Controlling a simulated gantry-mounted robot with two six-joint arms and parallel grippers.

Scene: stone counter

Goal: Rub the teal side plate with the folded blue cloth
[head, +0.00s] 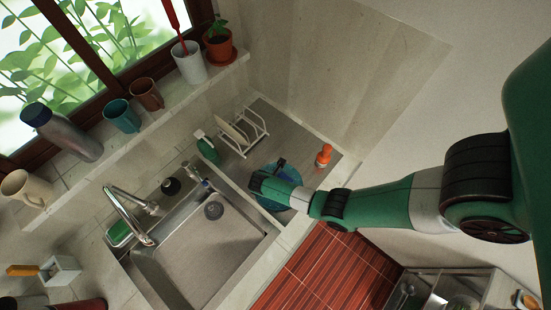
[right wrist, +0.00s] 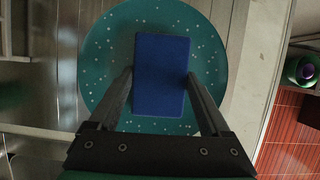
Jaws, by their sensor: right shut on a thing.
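The teal side plate (right wrist: 103,62) is round with white speckles and lies on the counter in the right wrist view. The folded blue cloth (right wrist: 161,65) is a dark blue rectangle over the middle of the plate. My right gripper (right wrist: 160,80) is shut on the cloth, one finger at each long side. Whether the cloth touches the plate or is just above it, I cannot tell. In the head view my right arm reaches in from the right, and its gripper (head: 268,184) covers most of the plate (head: 268,203). My left gripper is not in view.
A steel sink (head: 200,250) with a tap (head: 128,215) lies left of the plate. A white rack (head: 243,131) with plates and a green bottle (head: 207,150) stand behind it. An orange-topped item (head: 323,154) stands close to the right. Mugs line the window ledge.

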